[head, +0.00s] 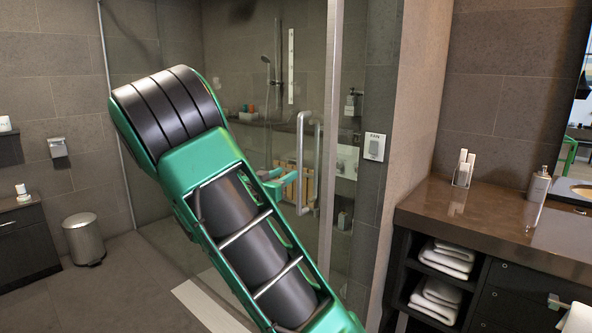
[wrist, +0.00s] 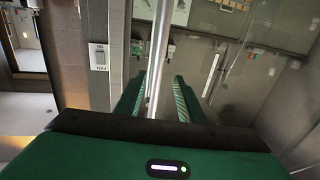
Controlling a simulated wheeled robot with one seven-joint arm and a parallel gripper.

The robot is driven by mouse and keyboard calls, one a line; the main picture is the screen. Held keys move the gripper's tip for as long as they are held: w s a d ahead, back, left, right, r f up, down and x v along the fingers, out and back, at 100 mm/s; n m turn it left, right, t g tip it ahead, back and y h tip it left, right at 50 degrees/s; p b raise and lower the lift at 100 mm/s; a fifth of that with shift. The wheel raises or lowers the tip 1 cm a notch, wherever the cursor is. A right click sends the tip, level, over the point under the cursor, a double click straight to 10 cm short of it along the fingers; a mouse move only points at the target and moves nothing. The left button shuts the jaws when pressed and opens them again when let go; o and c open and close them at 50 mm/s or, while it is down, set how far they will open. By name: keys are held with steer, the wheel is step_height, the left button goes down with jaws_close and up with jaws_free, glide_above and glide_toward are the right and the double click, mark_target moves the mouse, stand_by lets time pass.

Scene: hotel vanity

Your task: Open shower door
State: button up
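The glass shower door (head: 290,75) stands in the middle of the head view, with a pale vertical bar handle (head: 301,150) on it. My gripper (head: 283,181) is close to the handle's lower half, with my arm hiding part of it. In the wrist view, my gripper (wrist: 157,98) is open, with its two green fingers apart. A shiny metal bar (wrist: 160,50), which looks like the handle, runs between the fingers in that view. I cannot tell how deep it sits between them, and neither finger is visibly shut on it.
A dark vanity counter (head: 490,223) with towels on shelves below stands at the right. A metal bin (head: 84,240) and a dark cabinet (head: 25,245) are at the left. A wall plate (head: 374,147) is right of the door. Floor (head: 110,285) is clear at lower left.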

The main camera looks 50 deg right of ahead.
mark_target(298, 167)
steer(key=x, duration=1)
steer(key=shift+d, duration=0.25)
steer(key=shift+c, duration=0.4)
